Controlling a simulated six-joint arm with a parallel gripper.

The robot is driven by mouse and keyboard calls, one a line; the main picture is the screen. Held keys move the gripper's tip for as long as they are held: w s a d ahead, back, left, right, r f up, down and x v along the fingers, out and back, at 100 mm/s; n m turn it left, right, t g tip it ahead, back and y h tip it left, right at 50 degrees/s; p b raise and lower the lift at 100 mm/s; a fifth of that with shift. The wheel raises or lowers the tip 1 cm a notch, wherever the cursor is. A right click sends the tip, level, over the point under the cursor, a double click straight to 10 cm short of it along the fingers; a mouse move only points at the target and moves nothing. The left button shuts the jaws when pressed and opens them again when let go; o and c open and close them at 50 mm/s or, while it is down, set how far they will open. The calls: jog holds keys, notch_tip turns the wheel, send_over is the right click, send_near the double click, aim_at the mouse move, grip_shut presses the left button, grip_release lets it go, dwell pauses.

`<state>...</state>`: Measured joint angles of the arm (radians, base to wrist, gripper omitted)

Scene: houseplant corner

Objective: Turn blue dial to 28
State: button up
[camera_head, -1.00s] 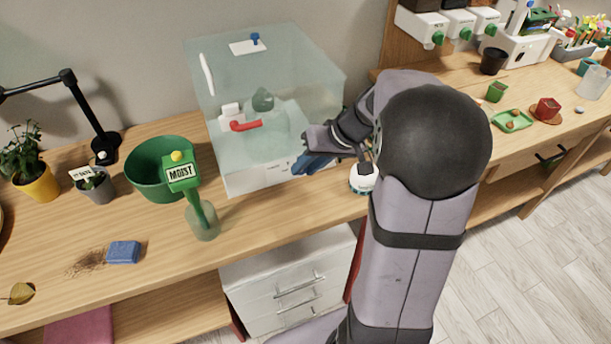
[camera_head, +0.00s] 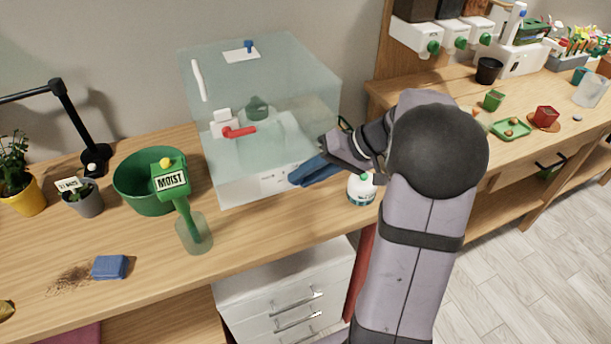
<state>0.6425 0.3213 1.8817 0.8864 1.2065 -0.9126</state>
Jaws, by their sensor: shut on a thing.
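The clear tank (camera_head: 215,160) stands on the bench with a pale strip (camera_head: 268,180) along its lower front, bearing small marks too small to read. My gripper (camera_head: 297,181), with long blue fingers, reaches in from the right to the right part of this strip. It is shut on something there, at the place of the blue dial. The dial cannot be told apart from the blue fingers, and its pointer and the number 28 cannot be read.
A green MOIST meter (camera_head: 171,180) and green pot (camera_head: 135,190) stand left.

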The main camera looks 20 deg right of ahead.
jog(key=o, duration=1.1)
jog(key=shift+c, duration=0.2)
jog(key=v, duration=0.7)
jog(key=shift+r+b, duration=0.15)
jog(key=shift+b, duration=0.15)
jog(key=shift+s, duration=0.1)
